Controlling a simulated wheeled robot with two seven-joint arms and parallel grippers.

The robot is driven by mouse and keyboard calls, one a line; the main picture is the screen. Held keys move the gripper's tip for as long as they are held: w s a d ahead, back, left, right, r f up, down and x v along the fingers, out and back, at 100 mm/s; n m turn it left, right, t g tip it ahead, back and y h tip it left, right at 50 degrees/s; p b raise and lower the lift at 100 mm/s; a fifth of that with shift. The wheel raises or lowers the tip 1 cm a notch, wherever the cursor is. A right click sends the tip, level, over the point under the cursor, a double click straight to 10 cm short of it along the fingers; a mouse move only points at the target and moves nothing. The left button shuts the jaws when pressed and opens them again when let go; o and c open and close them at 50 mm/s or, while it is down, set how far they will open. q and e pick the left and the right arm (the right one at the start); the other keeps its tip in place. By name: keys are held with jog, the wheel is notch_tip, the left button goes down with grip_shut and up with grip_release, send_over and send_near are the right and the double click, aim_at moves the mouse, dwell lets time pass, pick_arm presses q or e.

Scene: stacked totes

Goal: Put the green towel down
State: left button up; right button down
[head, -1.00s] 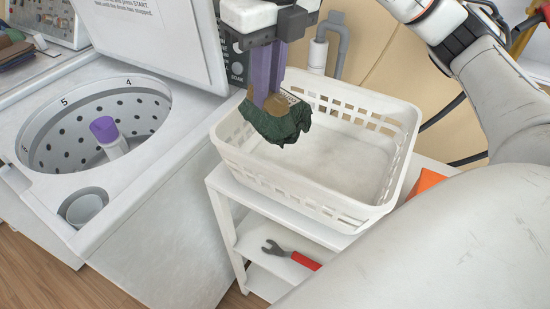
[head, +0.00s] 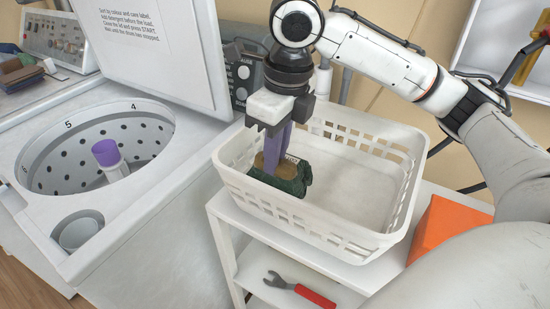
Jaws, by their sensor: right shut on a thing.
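The green towel (head: 292,185) is a dark green crumpled cloth with a brown part and a small pale label. It is low inside the white slatted basket (head: 330,232), in its left part. My right gripper (head: 275,158) has purple fingers pointing down and is shut on the towel. The towel's underside is hidden by the basket's front wall, so I cannot tell whether it touches the basket floor. The left gripper is not in view.
The basket stands on a white shelf cart (head: 228,213) with a red-handled wrench (head: 300,289) on a lower shelf. An open washing machine (head: 150,225) stands at left. An orange box (head: 446,229) is at right. The basket's right part is empty.

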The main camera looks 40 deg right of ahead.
jog(key=shift+f, duration=0.2)
jog(key=shift+f, duration=0.5)
jog(key=c, duration=1.8)
grip_release()
